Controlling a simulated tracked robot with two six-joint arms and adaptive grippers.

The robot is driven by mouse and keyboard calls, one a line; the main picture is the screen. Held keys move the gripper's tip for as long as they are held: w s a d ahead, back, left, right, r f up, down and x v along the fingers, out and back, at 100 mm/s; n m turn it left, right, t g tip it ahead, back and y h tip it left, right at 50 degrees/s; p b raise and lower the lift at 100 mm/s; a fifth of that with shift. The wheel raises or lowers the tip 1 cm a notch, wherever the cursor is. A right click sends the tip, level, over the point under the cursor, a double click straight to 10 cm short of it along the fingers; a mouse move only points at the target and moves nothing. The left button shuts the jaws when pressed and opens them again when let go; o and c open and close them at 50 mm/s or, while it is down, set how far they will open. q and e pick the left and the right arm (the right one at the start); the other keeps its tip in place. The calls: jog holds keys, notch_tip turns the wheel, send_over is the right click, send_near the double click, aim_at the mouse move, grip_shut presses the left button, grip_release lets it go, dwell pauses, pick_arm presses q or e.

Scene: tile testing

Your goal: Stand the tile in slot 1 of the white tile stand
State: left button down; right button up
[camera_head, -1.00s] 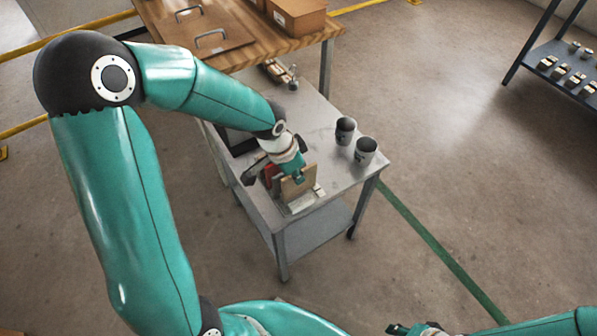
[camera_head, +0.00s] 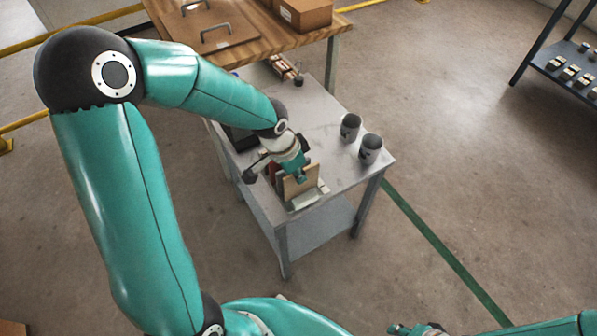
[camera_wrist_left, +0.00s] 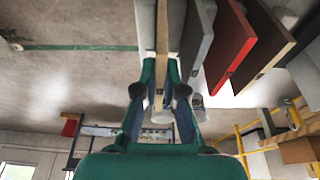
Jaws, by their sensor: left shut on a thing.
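My left gripper (camera_wrist_left: 163,95) is shut on a thin tan tile (camera_wrist_left: 162,42), seen edge-on between its fingers in the left wrist view. In the head view the tan tile (camera_head: 301,187) is upright under the gripper (camera_head: 298,172), at the white tile stand (camera_head: 308,200) near the table's front corner. A grey tile (camera_wrist_left: 197,38), a red tile (camera_wrist_left: 230,48) and a brown tile (camera_wrist_left: 262,42) stand in a row beside it. A pale slab (camera_wrist_left: 145,25) is on its other side. The tile's lower edge and the slots are hidden. My right gripper (camera_head: 414,329) is only partly in view at the bottom edge.
Two dark cups (camera_head: 350,127) (camera_head: 370,148) stand on the grey metal table (camera_head: 325,125), right of the stand. A copper-coloured item (camera_head: 285,68) lies at its back. A wooden bench (camera_head: 240,45) with a cardboard box (camera_head: 303,13) is behind. The tabletop between stand and cups is clear.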

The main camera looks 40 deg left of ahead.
pick_arm(q)
jog(key=shift+f+b, duration=0.9)
jog(key=shift+f, duration=0.15)
jog(key=c, duration=1.2)
grip_release()
jog(key=v, duration=1.2)
